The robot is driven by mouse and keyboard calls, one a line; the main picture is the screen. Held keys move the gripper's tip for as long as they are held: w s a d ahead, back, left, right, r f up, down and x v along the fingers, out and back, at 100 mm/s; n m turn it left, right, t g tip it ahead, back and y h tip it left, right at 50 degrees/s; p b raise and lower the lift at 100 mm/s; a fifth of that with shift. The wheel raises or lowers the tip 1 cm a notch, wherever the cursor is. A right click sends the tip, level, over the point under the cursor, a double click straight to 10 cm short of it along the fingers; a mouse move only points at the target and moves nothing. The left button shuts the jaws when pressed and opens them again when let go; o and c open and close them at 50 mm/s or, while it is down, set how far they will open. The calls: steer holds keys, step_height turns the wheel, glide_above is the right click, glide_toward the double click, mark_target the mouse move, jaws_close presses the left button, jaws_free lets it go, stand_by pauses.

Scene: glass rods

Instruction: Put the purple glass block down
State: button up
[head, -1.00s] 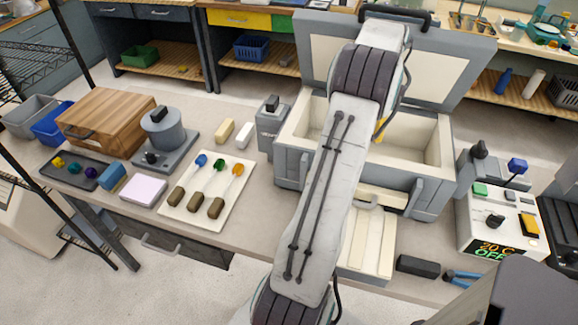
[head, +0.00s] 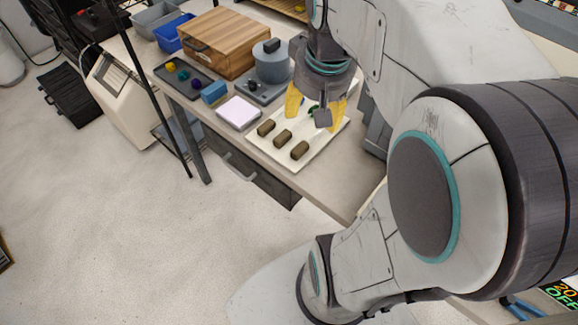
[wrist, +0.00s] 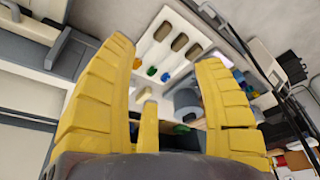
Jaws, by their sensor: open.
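A small dark purple block (head: 195,84) sits in the dark tray (head: 160,69) at the left of the bench, beside a green one (head: 182,76) and a yellow one (head: 171,66). I cannot pick it out surely in the wrist view. My gripper (head: 315,107) is open, fingers pointing down over the white board, to the right of the tray and apart from it. In the wrist view my gripper (wrist: 166,55) has its yellow fingers spread, with nothing seen held between them.
The white board (head: 277,147) holds brown-handled rods (head: 283,137); their coloured ends are partly hidden by my gripper. A blue block (head: 214,92), a pale lilac pad (head: 239,112), a grey pot on a stand (head: 271,66) and a wooden box (head: 219,45) stand close around the tray.

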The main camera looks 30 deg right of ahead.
steer(key=s+a+f+n+t+y, duration=0.1)
steer(key=s+a+f+n, duration=0.2)
steer(key=s+a, duration=0.4)
steer(key=a+n, duration=0.1)
steer(key=a, duration=0.2)
steer(key=shift+f, duration=0.25)
steer(key=shift+s+d, duration=0.1)
